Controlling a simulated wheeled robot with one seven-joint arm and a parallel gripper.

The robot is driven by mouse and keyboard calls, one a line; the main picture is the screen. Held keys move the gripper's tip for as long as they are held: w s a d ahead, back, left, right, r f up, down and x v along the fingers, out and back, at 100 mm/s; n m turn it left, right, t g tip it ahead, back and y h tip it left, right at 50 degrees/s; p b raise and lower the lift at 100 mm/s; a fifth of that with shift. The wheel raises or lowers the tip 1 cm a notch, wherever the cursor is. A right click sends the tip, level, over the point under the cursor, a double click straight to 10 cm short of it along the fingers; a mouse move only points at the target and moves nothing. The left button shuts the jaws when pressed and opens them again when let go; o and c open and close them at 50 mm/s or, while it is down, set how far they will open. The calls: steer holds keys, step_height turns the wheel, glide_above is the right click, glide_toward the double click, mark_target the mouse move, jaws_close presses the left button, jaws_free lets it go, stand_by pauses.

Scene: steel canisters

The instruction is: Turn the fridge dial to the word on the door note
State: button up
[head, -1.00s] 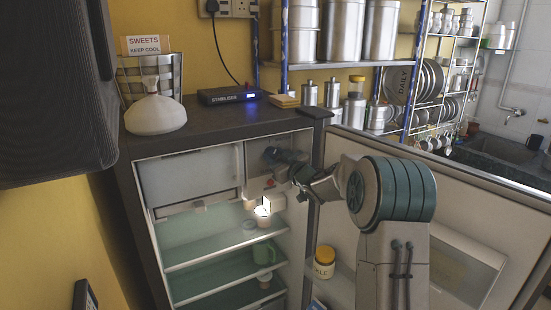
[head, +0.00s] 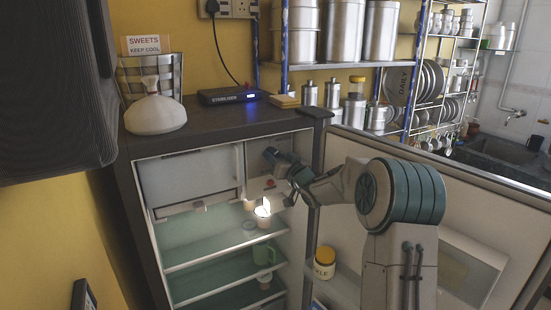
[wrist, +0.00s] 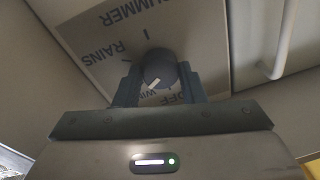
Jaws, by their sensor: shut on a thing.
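The fridge dial (wrist: 160,70), a dark round knob with a white pointer mark, shows in the wrist view on a pale label plate (wrist: 100,55). The plate reads SUMMER, RAINS, OFF and a partly hidden word starting WIN. The white mark points to the lower left of the picture, between RAINS and WIN. My gripper (wrist: 159,84) is shut on the dial, one finger on each side. In the head view my gripper (head: 284,166) is at the upper right inside the open fridge (head: 165,252), and the dial cannot be made out there. No door note is legible.
The open fridge door (head: 480,222) stands to the right, behind my arm. A yellow-lidded jar (head: 324,264) stands in the door. A stabilizer (head: 228,96) sits on the fridge top.

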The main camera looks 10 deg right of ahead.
steer(key=shift+f, duration=0.1)
steer(key=o, duration=1)
steer(key=b+v, duration=0.3)
steer(key=v, duration=1.1)
